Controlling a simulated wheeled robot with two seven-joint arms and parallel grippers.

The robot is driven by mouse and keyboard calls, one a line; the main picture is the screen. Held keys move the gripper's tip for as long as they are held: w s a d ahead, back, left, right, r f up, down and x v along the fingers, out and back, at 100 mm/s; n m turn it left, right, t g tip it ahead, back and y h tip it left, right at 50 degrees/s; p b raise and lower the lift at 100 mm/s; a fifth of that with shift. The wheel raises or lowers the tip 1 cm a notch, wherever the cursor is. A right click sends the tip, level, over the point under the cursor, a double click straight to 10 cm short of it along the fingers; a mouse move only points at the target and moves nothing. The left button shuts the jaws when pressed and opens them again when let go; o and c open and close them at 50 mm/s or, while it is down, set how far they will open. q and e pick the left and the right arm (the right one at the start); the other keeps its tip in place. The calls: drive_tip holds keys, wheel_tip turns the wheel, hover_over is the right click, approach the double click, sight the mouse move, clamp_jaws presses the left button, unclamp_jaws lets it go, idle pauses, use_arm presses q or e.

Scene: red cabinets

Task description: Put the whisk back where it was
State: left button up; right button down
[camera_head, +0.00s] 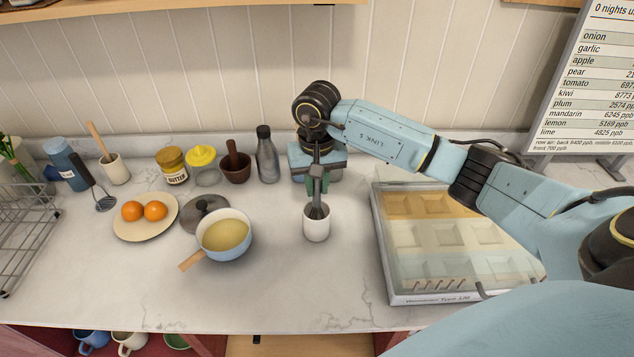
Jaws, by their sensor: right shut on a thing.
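My right gripper (317,186) comes in from the right and points down over the counter. It is shut on the grey whisk (318,211), around its upper part. The whisk hangs upright with its lower end inside the mouth of a white cup (317,231); the cup's rim hides the bottom of the whisk, so I cannot tell if it touches the cup's floor. My left gripper is not in view.
Left of the cup are a pot (224,240) with yellow liquid and a wooden handle, a dark lid (204,213) and a plate with oranges (126,228). A dark bottle (266,163) stands behind. A compartment case (384,262) lies at right. The counter front is clear.

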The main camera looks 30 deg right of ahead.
drive_tip(key=shift+f, duration=0.1)
drive_tip(key=shift+f, duration=0.1)
drive_tip(key=c, duration=1.3)
unclamp_jaws()
drive_tip(key=shift+r, duration=0.5)
wheel_tip(320, 180, up, 12)
drive_tip(key=shift+f+b, duration=0.25)
drive_tip(key=shift+b, duration=0.85)
